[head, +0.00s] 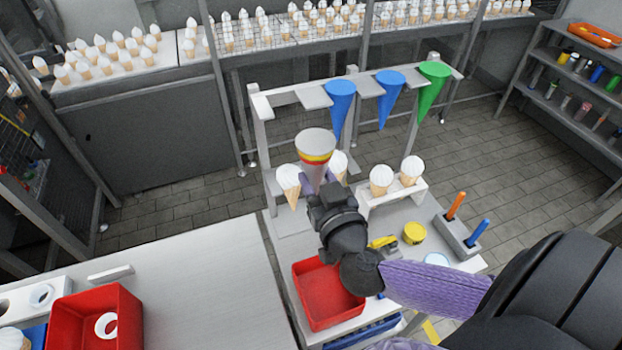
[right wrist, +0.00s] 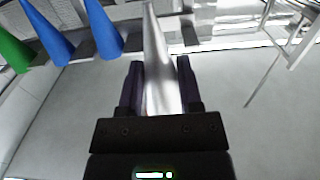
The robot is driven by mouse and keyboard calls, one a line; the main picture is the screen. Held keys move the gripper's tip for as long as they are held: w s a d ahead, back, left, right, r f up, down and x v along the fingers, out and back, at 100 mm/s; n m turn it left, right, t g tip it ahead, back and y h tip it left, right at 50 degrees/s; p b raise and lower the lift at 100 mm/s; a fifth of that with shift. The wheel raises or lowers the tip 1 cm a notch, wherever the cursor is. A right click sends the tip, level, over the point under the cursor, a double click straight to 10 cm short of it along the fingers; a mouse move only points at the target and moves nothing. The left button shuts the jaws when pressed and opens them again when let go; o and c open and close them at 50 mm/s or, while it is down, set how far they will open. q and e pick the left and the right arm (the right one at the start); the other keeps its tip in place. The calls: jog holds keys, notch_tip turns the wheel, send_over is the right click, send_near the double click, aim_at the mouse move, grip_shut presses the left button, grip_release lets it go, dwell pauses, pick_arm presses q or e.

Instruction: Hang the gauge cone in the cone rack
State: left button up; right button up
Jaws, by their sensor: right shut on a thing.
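The gauge cone (head: 316,146) is grey with a red and yellow band, wide end up. My right gripper (head: 321,184) is shut on its narrow lower part, which the fingers partly hide. In the right wrist view the pale cone (right wrist: 155,45) stands between the two fingers of the gripper (right wrist: 159,65). The cone rack (head: 262,103) is a light frame behind it. Two blue cones (head: 341,102) and a green cone (head: 433,85) hang point down along its top bar. The held cone is in front of the rack's left part, lower than the bar. My left gripper is out of view.
Several white-topped cones (head: 381,178) stand in low holders under the rack. A red bin (head: 325,295), a yellow tub (head: 414,232) and a block with orange and blue sticks (head: 455,235) are nearby. Another red bin (head: 70,325) is at lower left; the left table (head: 200,290) is mostly clear.

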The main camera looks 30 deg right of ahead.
jog(key=shift+w+r, duration=0.1)
jog(key=shift+a, duration=0.3)
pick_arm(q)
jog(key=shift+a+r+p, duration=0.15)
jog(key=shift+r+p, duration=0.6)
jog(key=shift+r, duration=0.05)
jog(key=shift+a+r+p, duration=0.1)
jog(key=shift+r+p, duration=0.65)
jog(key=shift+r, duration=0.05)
pick_arm(e)
jog(key=x, duration=0.6)
jog(key=shift+w, duration=0.2)
jog(key=shift+d, duration=0.15)
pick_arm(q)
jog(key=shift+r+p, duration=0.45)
